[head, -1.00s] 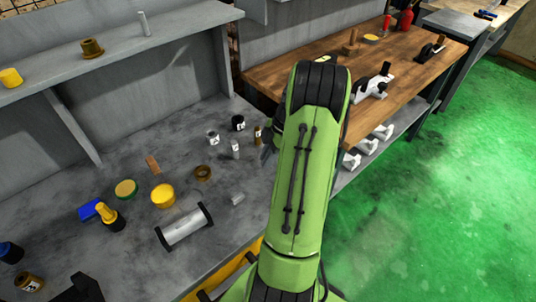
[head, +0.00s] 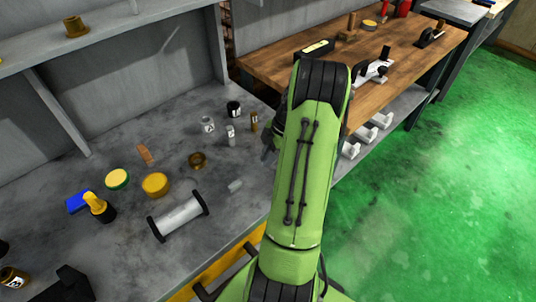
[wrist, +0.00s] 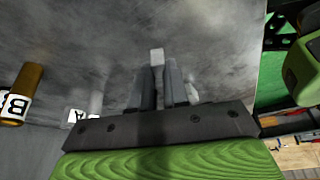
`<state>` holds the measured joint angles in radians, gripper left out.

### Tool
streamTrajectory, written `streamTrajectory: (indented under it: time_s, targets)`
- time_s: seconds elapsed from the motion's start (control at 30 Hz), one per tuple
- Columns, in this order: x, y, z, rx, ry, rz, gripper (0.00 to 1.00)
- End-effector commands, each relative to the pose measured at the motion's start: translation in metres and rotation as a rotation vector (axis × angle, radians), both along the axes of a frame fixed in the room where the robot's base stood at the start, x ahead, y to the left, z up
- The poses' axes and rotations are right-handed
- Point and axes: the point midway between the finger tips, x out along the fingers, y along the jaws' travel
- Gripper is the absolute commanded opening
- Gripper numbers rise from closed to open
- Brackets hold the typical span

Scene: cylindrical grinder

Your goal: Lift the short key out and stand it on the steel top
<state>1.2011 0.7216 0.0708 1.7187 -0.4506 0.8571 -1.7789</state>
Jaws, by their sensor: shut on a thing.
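My gripper (wrist: 158,80) is shut on a small pale grey block, which looks like the short key (wrist: 157,57), in the wrist view. The block's end shows at the fingertips; the rest is hidden between the dark fingers. The mottled grey steel top (wrist: 215,45) lies beyond it, and I cannot tell whether the block touches it. In the head view the steel top (head: 120,235) is on the left, and my green arm hides the gripper's fingers and the held piece. A small grey block (head: 235,186) lies on the steel top left of my arm.
A brown ring (head: 197,160), a yellow tub (head: 155,184) and a silver roller (head: 180,217) lie nearby. A wooden bench (head: 285,68) is at the back right.

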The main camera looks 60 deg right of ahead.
Motion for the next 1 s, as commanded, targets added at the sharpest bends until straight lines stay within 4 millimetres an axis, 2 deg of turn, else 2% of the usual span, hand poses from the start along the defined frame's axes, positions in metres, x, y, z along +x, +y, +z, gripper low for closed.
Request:
streamTrajectory:
  time_s: [0.27,0.8,0.83,1.0]
  targets:
    - [0.000,0.000,0.000,-0.001,-0.001,0.001,0.00]
    - [0.000,0.000,-0.011,-0.001,-0.001,0.001,0.00]
    - [0.000,0.000,-0.011,-0.001,-0.001,0.001,0.16]
    - [0.000,0.000,-0.010,-0.001,-0.001,0.001,0.42]
